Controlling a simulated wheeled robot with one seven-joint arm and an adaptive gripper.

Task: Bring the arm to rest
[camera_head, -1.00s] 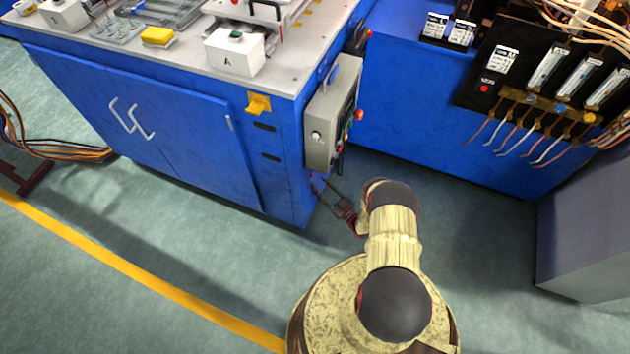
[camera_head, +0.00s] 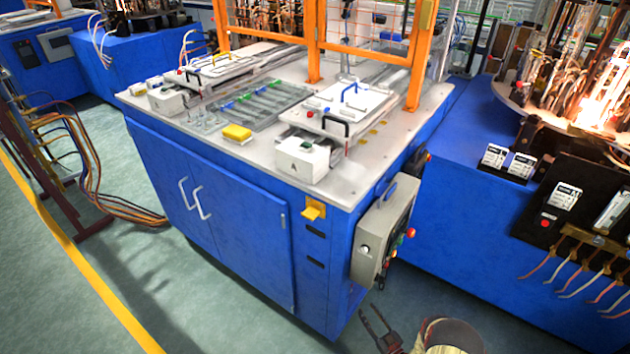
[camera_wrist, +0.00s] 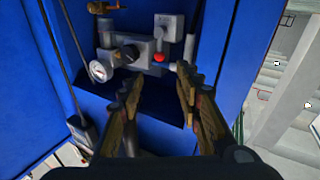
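My gripper (camera_head: 370,314) is low in the head view, near the floor, by the lower right corner of the blue cabinet (camera_head: 245,235). In the wrist view my gripper (camera_wrist: 157,82) has its two fingers apart, with nothing between them. Part of my pale, mottled arm (camera_head: 447,340) shows at the bottom edge of the head view. The rest of the arm is out of frame.
A grey control box (camera_head: 383,235) juts from the cabinet's side above my gripper. The wrist view shows a blue recess with a round gauge (camera_wrist: 98,70) and a red knob (camera_wrist: 159,57) beyond the fingers. Open green floor (camera_head: 185,300) lies at lower left.

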